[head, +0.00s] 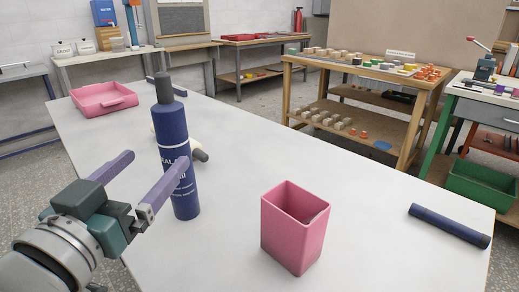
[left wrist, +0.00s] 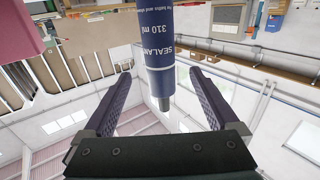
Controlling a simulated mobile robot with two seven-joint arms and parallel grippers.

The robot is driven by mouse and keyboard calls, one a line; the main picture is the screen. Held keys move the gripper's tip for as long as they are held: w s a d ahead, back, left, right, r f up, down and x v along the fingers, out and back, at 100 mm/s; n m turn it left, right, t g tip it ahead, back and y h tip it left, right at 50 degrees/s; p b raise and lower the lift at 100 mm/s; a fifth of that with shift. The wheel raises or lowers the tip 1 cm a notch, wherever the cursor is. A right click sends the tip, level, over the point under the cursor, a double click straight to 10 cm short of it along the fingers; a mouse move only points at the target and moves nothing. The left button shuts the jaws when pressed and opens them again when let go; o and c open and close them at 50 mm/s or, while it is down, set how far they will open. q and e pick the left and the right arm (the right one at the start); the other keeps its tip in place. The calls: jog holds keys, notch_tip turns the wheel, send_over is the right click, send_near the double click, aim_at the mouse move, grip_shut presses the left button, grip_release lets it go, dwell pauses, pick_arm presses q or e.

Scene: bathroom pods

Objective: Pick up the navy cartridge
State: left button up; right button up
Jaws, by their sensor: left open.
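The navy cartridge (head: 174,130) stands upright on the pale table, with a dark grey cap on top and white lettering reading SEALANT. My left gripper (head: 157,158) is open beside it. In the head view its right finger overlaps the cartridge's lower body, and its left finger is to the left of it. In the left wrist view the cartridge (left wrist: 157,50) appears inverted, its dark nozzle end between the two open fingers of my left gripper (left wrist: 160,78). Contact cannot be told. My right gripper is not in view.
A pale item (head: 200,155) with a dark end lies partly hidden behind the cartridge. A pink bin (head: 294,240) stands to the right. A dark navy tube (head: 448,225) lies near the right edge. A pink tray (head: 103,100) is at the far left. The middle is mostly clear.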

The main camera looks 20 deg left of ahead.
aim_at(165, 146)
pick_arm(q)
jog(key=w, duration=0.2)
jog(key=w+a, duration=0.1)
jog(key=w, duration=0.4)
jog(key=shift+w+a+r, duration=0.15)
jog(key=shift+w+a, duration=0.1)
grip_shut()
dwell(0.5)
